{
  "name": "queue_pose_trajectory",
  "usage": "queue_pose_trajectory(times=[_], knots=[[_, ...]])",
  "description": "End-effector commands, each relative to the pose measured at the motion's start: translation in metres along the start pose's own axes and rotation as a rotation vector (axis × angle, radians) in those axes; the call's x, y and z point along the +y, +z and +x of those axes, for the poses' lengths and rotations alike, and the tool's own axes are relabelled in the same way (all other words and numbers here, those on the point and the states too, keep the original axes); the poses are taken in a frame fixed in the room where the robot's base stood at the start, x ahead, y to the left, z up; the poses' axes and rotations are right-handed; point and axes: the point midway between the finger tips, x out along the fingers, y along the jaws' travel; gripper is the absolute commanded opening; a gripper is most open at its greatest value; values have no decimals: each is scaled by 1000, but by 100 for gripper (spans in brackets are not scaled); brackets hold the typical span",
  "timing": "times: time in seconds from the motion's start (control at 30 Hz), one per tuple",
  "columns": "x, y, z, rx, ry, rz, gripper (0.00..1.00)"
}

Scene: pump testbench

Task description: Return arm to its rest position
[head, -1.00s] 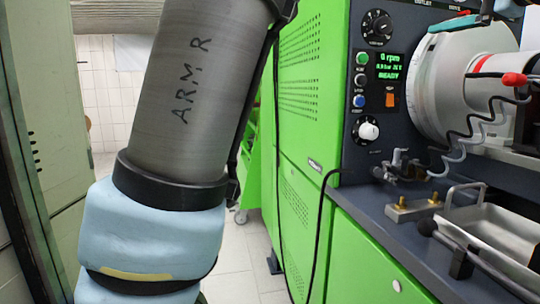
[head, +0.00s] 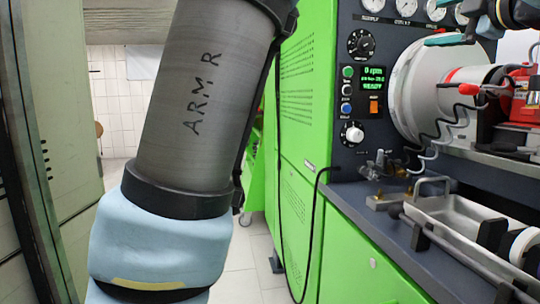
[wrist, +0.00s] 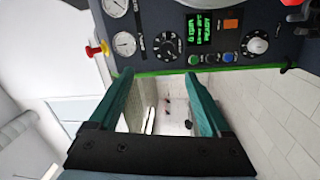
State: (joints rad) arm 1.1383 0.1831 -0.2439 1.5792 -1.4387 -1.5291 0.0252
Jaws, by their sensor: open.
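My gripper (wrist: 163,100) shows in the wrist view with two teal fingers spread apart and nothing between them.
The green pump test bench (head: 310,130) stands in the middle and right, with a control panel (head: 365,95), a silver drum (head: 415,90) and a metal tray (head: 450,225). A grey-green cabinet (head: 60,120) is at the left. Tiled floor (head: 235,270) shows between them.

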Motion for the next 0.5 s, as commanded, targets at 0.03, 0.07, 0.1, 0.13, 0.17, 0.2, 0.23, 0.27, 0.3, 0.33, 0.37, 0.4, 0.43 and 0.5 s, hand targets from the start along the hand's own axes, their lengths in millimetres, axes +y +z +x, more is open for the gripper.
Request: queue_pose_trajectory(times=[0.03,0.07,0.1,0.13,0.17,0.2,0.23,0.27,0.3,0.33,0.37,0.4,0.43,0.5], knots=[[-2,0,10,-6,17,17,82],[-3,1,15,-13,27,26,82],[-4,2,22,-26,45,43,82],[-6,3,28,-34,57,55,82],[-8,4,34,-44,71,71,82],[-10,5,43,-60,89,93,82],[-13,6,50,-74,103,113,82],[-16,8,57,-88,116,133,82],[-21,10,66,-110,134,164,82],[-26,10,74,-127,146,191,82],[-31,12,82,-146,158,218,82],[-39,12,93,-174,172,260,82],[-48,12,102,-198,181,297,82],[-74,12,124,-266,194,399,82]])
